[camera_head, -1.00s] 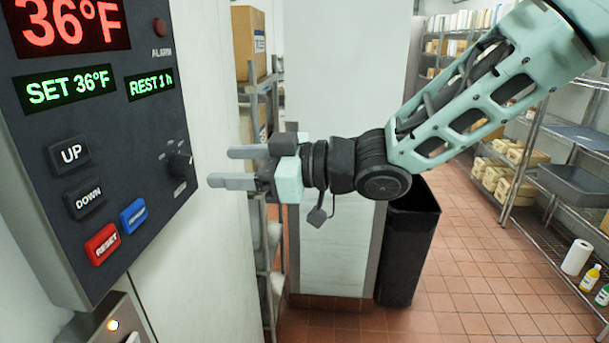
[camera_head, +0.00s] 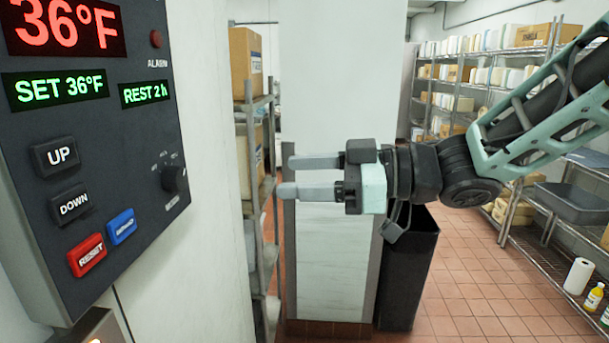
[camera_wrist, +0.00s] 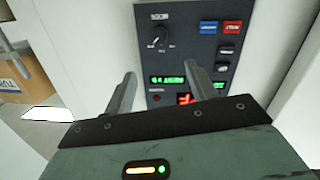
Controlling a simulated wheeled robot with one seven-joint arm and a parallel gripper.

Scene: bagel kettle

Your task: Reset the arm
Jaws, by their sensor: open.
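My gripper (camera_head: 306,177) is open and empty, its two grey fingers pointing left toward the wall in the head view. It hangs in free air, well to the right of the dark control panel (camera_head: 130,120). The panel reads 36°F in red, with SET 36°F and REST 2 h in green. It carries UP, DOWN, red RESET and blue buttons and a black knob (camera_head: 174,179). Nothing is between the fingers.
A shelf rack (camera_head: 258,190) with a cardboard box (camera_head: 245,62) stands behind the wall's edge. A black bin (camera_head: 408,270) stands beside a pale pillar (camera_head: 330,90). Loaded wire shelves (camera_head: 490,75) line the right. The tiled floor (camera_head: 460,300) is clear in the middle.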

